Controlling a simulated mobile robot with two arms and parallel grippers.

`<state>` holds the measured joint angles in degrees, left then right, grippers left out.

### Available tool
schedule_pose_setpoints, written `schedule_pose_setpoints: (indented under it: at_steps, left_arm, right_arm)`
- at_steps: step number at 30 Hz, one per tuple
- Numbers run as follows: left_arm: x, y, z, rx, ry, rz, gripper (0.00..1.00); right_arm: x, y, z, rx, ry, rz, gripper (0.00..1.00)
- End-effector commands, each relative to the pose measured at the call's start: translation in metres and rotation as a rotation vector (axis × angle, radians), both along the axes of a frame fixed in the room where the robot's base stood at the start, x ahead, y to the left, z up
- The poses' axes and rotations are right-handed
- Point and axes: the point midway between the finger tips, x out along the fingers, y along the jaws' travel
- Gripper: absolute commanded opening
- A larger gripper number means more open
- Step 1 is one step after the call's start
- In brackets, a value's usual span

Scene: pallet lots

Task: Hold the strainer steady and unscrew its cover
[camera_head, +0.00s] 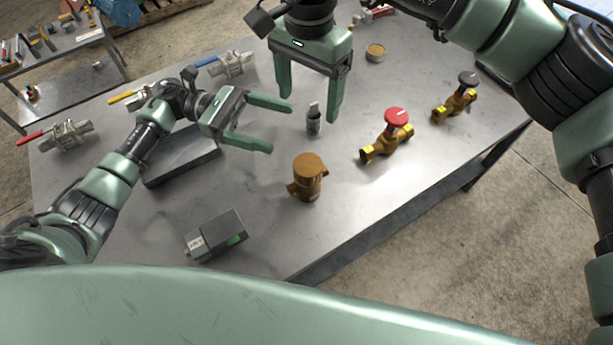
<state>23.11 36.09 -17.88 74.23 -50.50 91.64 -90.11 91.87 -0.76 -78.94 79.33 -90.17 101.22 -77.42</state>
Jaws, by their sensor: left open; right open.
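The strainer (303,190) is a bronze-coloured fitting that stands upright near the front edge of the metal table. Its round cover (308,165) sits on top. My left gripper (281,127) is open and empty, to the upper left of the strainer and apart from it. Its fingers point right. My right gripper (309,107) is open and empty, above and behind the strainer, with its fingers pointing down. Neither gripper touches the strainer or its cover.
A small dark bottle (314,119) stands near the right gripper's fingers. A red-knobbed brass valve (391,133) and a black-knobbed one (459,97) stand to the right. A grey box (216,236) lies front left, and a dark slab (182,156) lies under my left arm. Lever valves line the left side.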

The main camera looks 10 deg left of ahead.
Motion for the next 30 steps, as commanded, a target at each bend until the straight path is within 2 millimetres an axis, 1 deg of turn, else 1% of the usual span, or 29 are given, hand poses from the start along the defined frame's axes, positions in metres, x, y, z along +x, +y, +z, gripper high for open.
schedule_pose_setpoints:
  at_steps: [1,4,10,17,18,21,26,30]
  left_arm:
    - [0.0,0.0,-0.01,0.001,-0.001,-0.001,0.85]
    - [0.0,0.0,-0.021,0.001,-0.002,-0.002,0.85]
    - [0.0,0.0,-0.055,0.0,-0.001,-0.001,0.85]
    - [-0.001,0.0,-0.105,0.0,-0.001,-0.001,0.85]
    - [-0.001,0.0,-0.114,0.0,-0.001,-0.001,0.85]
    - [-0.001,0.0,-0.129,0.0,-0.001,-0.001,0.85]
    - [-0.001,-0.002,-0.135,0.0,-0.001,-0.001,0.85]
    - [-0.003,-0.015,-0.134,-0.002,-0.001,-0.004,0.85]
  right_arm:
    - [0.0,0.0,-0.01,-0.002,-0.001,0.002,0.76]
    - [0.0,0.0,-0.021,-0.002,-0.002,0.002,0.76]
    - [0.0,0.0,-0.055,0.0,-0.001,0.001,0.76]
    - [-0.001,0.0,-0.105,0.0,-0.001,0.001,0.76]
    - [-0.001,0.0,-0.115,0.0,-0.001,0.001,0.76]
    - [-0.001,0.0,-0.129,0.001,-0.001,0.001,0.76]
    - [-0.001,0.0,-0.135,0.001,-0.001,0.001,0.76]
    - [-0.001,0.0,-0.134,0.001,-0.001,0.0,0.76]
